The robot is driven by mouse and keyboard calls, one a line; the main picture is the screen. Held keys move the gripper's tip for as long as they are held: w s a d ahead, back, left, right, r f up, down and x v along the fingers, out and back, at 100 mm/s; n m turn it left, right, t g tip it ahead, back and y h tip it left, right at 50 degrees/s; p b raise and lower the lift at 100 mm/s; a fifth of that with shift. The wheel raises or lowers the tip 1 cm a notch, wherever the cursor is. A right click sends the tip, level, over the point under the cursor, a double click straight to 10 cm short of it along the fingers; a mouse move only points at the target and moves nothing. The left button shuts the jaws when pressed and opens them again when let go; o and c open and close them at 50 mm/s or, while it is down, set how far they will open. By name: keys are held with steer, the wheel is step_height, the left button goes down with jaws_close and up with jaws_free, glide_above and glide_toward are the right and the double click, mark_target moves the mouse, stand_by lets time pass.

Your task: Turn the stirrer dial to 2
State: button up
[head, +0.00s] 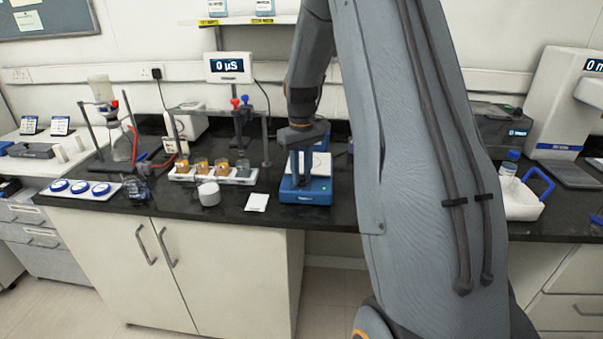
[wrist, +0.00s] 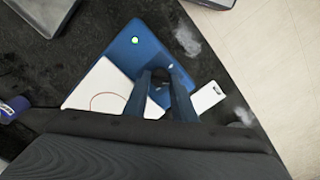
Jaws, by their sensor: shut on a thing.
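The stirrer is a blue box with a white top plate; it stands near the front edge of the black bench in the head view (head: 305,197) and fills the middle of the wrist view (wrist: 119,50). A green light shows on its blue part in the wrist view. My gripper (head: 301,172) points down over the stirrer. In the wrist view my gripper's two dark fingers (wrist: 161,73) are shut on the dial on the blue front part. The fingers hide most of the dial, and its setting cannot be read.
A white card (head: 257,202) lies left of the stirrer. A rack with amber beakers (head: 213,173) and a small white pot (head: 209,193) stand further left. A meter display (head: 230,67) reads 0 µS.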

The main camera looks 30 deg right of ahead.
mark_target(302, 177)
steer(key=m, duration=0.4)
steer(key=shift+r+m, duration=0.1)
steer(key=shift+m, duration=0.2)
steer(key=m, duration=0.4)
steer(key=shift+m, duration=0.3)
steer(key=m, duration=0.4)
steer(key=shift+w, duration=0.1)
steer(key=shift+m+b, duration=0.35)
steer(key=shift+m, duration=1.75)
steer(key=o, duration=0.8)
steer(key=shift+r+b, duration=1.1)
steer(key=shift+r, duration=2.8)
